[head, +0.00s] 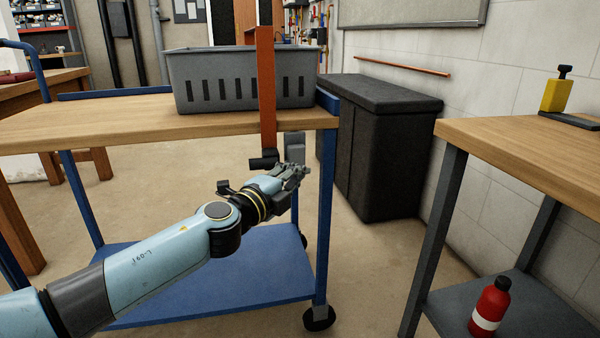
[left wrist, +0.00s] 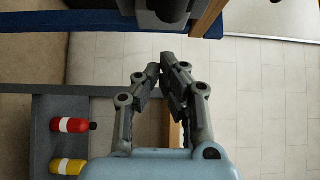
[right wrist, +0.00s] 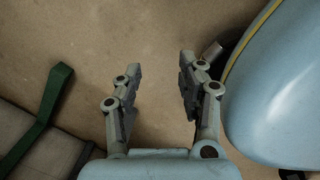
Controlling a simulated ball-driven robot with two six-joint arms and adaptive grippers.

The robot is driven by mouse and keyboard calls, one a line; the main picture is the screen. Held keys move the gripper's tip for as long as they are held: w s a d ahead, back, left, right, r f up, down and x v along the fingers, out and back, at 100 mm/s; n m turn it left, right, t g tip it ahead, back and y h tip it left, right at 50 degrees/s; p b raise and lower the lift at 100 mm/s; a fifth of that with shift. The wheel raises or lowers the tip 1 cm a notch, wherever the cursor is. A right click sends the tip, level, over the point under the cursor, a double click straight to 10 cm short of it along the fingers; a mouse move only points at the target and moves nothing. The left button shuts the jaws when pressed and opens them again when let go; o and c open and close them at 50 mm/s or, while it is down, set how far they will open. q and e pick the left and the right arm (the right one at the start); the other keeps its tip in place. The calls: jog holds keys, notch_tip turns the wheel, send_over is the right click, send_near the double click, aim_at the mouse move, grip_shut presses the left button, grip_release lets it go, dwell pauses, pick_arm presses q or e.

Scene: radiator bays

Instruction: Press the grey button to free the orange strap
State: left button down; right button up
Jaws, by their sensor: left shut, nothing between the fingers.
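The orange strap (head: 266,85) hangs down over the front of the grey crate (head: 215,80) and the trolley's wooden edge. A dark fitting (head: 263,162) is at its lower end. A small grey block (head: 295,141) shows just right of the strap, below the trolley top; I cannot tell whether it is the grey button. My left gripper (head: 303,171) is shut and empty, just below this block in the head view. In the left wrist view its closed fingers (left wrist: 164,66) stand apart from a grey part above. My right gripper (right wrist: 160,75) is open and empty over bare floor.
The blue trolley (head: 195,290) has a lower shelf under my left arm. A black cabinet (head: 375,145) stands behind. At right, a workbench (head: 530,145) holds a yellow-and-black item (head: 555,95); a red bottle (head: 490,305) stands on its lower shelf. Floor between is clear.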

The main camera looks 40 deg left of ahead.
pick_arm(q)
jog(key=s+b, duration=0.1)
jog(key=s, duration=0.6)
jog(key=shift+s+d, duration=0.3)
jog(key=shift+d, duration=0.15)
pick_arm(e)
jog(key=w+a+r, duration=0.1)
jog(key=w+r, duration=0.1)
jog(key=w, duration=0.3)
jog(key=shift+w+a, duration=0.25)
jog(key=shift+a, duration=0.15)
